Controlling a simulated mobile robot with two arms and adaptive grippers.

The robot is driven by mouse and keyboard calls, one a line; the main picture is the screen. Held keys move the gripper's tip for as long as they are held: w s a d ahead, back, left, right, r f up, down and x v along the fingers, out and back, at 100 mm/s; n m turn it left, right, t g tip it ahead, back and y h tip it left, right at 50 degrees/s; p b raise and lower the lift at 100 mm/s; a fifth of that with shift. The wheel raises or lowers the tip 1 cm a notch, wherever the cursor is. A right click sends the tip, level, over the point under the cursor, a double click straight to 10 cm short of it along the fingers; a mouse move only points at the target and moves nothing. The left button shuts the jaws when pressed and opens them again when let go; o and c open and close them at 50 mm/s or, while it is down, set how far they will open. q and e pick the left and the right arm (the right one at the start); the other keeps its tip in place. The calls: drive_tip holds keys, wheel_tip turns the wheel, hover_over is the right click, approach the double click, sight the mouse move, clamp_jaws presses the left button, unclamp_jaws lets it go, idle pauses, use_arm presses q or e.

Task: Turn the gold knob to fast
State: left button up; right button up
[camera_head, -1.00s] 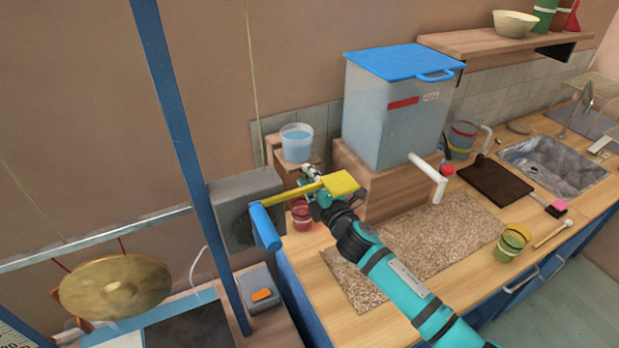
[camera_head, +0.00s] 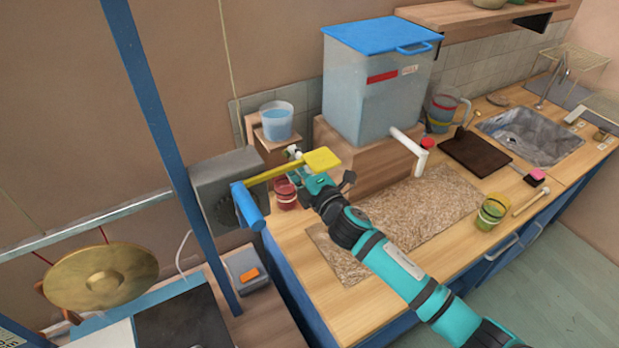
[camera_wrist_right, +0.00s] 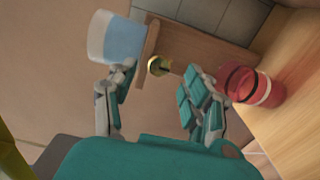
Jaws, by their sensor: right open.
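The gold knob (camera_wrist_right: 159,66) shows in the wrist view, on the wooden face of a small shelf, with a dark slot or mark on it. My right gripper (camera_wrist_right: 157,84) is open, with one finger to the left of the knob and one to the right; I see no clear contact. In the head view my right gripper (camera_head: 298,172) is below the shelf, partly behind the yellow paddle, and I cannot make out the knob there. Any speed marking is too small to read. My left gripper is not in view.
A clear cup of blue water (camera_head: 276,122) stands on the shelf just above the gripper. A red cup (camera_head: 284,194) stands close by on the counter. A yellow paddle (camera_head: 322,159) passes over the gripper. A large water tank (camera_head: 376,92) stands to the right.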

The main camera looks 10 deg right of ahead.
drive_tip(key=v, duration=0.9)
drive_tip(key=shift+s, duration=0.15)
